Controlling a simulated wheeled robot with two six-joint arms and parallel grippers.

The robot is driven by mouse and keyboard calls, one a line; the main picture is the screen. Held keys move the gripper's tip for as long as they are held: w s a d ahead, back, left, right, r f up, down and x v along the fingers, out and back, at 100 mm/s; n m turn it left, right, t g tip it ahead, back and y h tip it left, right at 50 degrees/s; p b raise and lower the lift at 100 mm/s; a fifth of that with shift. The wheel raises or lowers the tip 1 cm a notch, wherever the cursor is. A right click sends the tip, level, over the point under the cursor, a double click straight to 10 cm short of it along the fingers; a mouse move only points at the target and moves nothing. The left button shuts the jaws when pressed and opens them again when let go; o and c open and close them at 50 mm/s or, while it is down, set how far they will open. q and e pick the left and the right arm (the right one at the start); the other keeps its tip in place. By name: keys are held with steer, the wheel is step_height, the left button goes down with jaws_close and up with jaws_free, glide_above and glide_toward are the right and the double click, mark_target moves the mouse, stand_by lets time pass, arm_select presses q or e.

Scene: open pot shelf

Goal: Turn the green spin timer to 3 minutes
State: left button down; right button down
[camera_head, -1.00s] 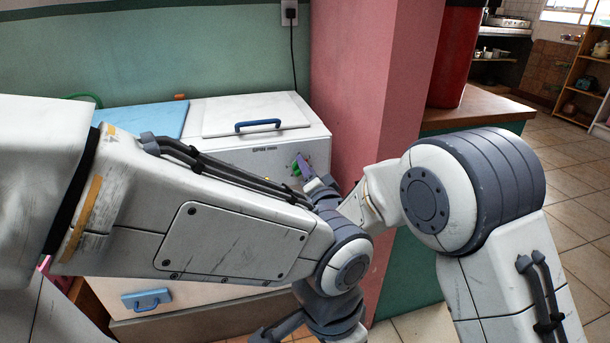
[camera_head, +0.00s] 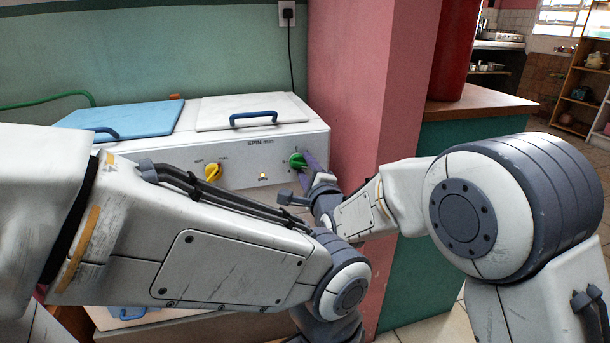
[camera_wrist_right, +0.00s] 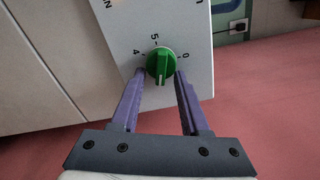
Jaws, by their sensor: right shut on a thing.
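A yellow knob (camera_head: 213,172) and a small pale-yellow part (camera_head: 263,177) are on the same panel. A white lid (camera_head: 252,111) and a blue lid (camera_head: 122,118) cover the machine's top. A pink pillar (camera_head: 372,90) stands close on the right.

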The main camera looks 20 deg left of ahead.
steer(key=shift+s+a+f+m+b, duration=0.1)
steer(key=shift+a+f+m+b, duration=0.1)
steer(key=shift+m+b, duration=1.1)
steer(key=shift+s+a+f+m+b, duration=0.2)
steer(key=shift+m+b, duration=0.7)
steer(key=shift+m, duration=0.8)
steer(key=shift+s+a+f+m+b, duration=0.1)
steer(key=shift+f+m+b, duration=0.1)
steer(key=shift+m+b, duration=1.1)
steer(key=shift+m, duration=0.3)
steer(key=shift+c, duration=2)
jaws_free()
steer(key=shift+r, duration=0.1)
steer(key=shift+w, duration=0.1)
steer(key=shift+d, duration=0.1)
steer(key=shift+r, duration=0.1)
